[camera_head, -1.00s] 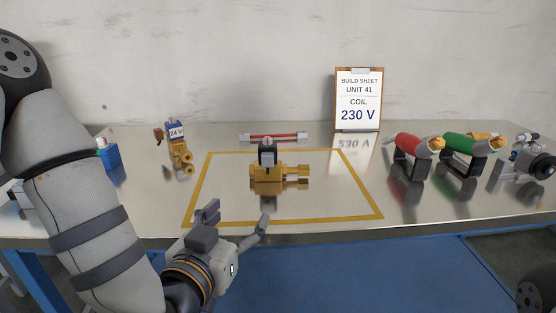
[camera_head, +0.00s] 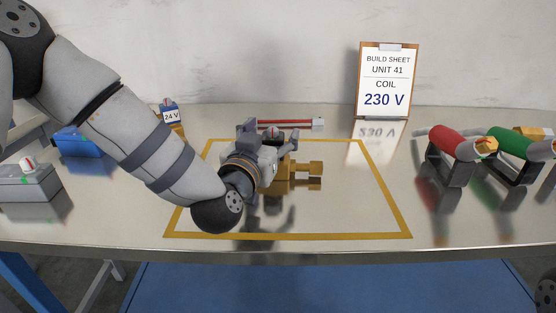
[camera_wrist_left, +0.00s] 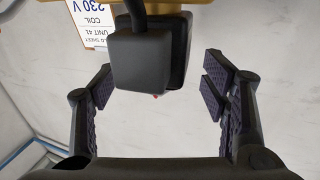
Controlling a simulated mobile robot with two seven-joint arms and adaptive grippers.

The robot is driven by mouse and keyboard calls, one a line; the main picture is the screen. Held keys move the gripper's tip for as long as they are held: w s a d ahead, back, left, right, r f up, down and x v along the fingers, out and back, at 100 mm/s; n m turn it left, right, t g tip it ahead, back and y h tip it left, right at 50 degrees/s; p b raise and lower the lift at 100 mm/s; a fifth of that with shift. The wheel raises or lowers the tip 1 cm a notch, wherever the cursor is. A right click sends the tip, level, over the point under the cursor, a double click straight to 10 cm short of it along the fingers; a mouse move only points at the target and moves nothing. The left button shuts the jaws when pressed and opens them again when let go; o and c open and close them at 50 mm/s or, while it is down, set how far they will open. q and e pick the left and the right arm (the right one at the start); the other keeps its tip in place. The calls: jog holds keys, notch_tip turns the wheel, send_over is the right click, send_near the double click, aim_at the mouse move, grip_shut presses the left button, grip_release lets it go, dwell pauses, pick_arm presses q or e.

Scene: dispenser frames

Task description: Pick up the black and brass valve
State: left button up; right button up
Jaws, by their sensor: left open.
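The black and brass valve stands inside the yellow-outlined area on the table. In the head view its brass body (camera_head: 305,176) shows to the right of my left gripper (camera_head: 268,137), which hides most of the black coil. My left gripper (camera_wrist_left: 158,88) is open, one finger on each side of the coil, with visible gaps. My right gripper is not in view.
The build sheet (camera_head: 386,80) reads COIL 230 V. Behind the gripper are a 24 V valve (camera_head: 171,116) and a red level-like bar (camera_head: 288,124). A blue box (camera_head: 80,141) and grey box (camera_head: 28,183) are at left.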

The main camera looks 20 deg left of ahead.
pick_arm(q)
jog(key=shift+w, duration=0.4)
grip_shut()
jog(key=shift+r, duration=0.15)
